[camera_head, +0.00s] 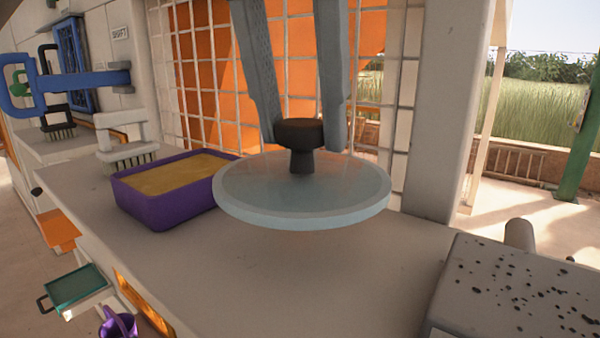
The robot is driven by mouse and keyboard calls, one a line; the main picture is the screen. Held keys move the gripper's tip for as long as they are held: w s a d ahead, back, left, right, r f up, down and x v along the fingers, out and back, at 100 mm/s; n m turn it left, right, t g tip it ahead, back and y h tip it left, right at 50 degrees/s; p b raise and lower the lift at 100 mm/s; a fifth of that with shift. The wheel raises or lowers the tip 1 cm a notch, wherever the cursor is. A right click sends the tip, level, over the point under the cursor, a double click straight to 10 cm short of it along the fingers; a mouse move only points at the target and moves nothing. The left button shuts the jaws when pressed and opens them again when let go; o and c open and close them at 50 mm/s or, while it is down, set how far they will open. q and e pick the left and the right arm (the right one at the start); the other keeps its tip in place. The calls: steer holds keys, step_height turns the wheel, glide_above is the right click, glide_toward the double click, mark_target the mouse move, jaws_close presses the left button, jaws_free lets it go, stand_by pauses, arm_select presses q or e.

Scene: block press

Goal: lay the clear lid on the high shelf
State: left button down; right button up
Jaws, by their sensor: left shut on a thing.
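The clear lid (340,192) is a round, see-through disc with a dark knob in its middle. My left gripper (301,135) comes down from the top of the view with its two fingers on either side of the knob. It is shut on the knob and holds the lid roughly level above the grey counter (240,270). No high shelf can be made out for certain in this view. My right gripper is not in view.
A purple tub (160,212) with yellow filling stands on the counter just left of the lid. White and dark brushes (125,138) are behind it. A speckled grey block (520,290) is at the front right. The counter's middle front is clear.

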mark_target(295, 150)
arm_select(q)
steer(key=shift+f, duration=2.6)
steer(key=shift+f, duration=0.1)
steer(key=shift+c, duration=1.9)
jaws_free()
steer(key=v, duration=1.2)
